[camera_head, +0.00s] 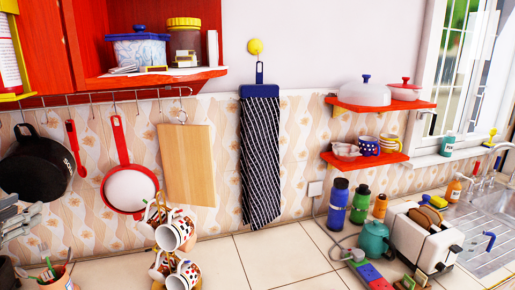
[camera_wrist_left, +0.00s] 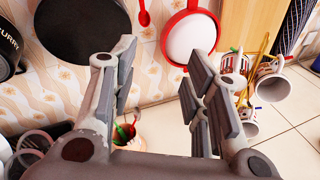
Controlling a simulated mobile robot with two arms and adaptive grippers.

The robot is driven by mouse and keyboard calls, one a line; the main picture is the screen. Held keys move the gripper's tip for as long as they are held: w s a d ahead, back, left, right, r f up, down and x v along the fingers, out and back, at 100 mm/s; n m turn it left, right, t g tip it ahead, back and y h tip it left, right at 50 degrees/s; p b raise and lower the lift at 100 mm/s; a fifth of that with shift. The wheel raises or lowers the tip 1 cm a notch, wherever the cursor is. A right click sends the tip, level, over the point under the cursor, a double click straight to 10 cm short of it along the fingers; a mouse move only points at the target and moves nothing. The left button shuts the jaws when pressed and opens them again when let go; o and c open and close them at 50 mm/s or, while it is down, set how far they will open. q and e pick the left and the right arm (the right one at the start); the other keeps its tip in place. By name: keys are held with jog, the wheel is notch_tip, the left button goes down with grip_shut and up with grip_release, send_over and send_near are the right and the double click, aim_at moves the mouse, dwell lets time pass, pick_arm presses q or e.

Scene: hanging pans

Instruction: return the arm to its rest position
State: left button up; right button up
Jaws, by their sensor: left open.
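My left gripper (camera_head: 22,216) shows at the left edge of the head view, below the black pan (camera_head: 36,168). In the left wrist view my left gripper (camera_wrist_left: 160,78) has its two grey fingers spread wide, with nothing between them. The black pan (camera_wrist_left: 80,25) hangs behind the left finger there. The red-rimmed white pan (camera_head: 130,188) hangs from the rail; it also shows beyond the right finger in the wrist view (camera_wrist_left: 190,36). My right gripper is in neither view.
A utensil pot (camera_head: 55,278) stands below my left gripper. A mug tree with patterned mugs (camera_head: 174,236) stands to the right on the tiled counter. A wooden board (camera_head: 188,165) and striped cloth (camera_head: 260,155) hang on the wall. A red cupboard (camera_head: 40,48) is above.

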pick_arm(q)
jog(key=s+d+f+m+g, duration=0.3)
jog(key=d+f+m, duration=0.45)
jog(key=f, duration=0.45)
jog(key=s+d+f+m+g, duration=0.35)
jog(key=d+f+m, duration=0.4)
jog(key=f, duration=0.45)
jog(key=s+d+f+m+g, duration=0.3)
jog(key=s+d+f+m, duration=0.45)
jog(key=s+m, duration=0.3)
jog(key=s+d+f+m+g, duration=0.4)
jog(key=s+d+f+m, duration=0.2)
jog(key=s+d+m, duration=0.35)
notch_tip(320, 180, down, 29)
jog(key=s+a+b, duration=0.2)
jog(key=s+b, duration=0.1)
jog(key=s+a+f+g+b, duration=0.2)
jog(key=s+a+f+b, duration=0.1)
jog(key=s+f, duration=1.3)
notch_tip(320, 180, down, 3)
jog(key=shift+s+r+h, duration=0.1)
jog(key=shift+s+h, duration=0.15)
jog(key=shift+h, duration=0.05)
pick_arm(e)
notch_tip(320, 180, down, 6)
jog(key=shift+s+r, duration=0.1)
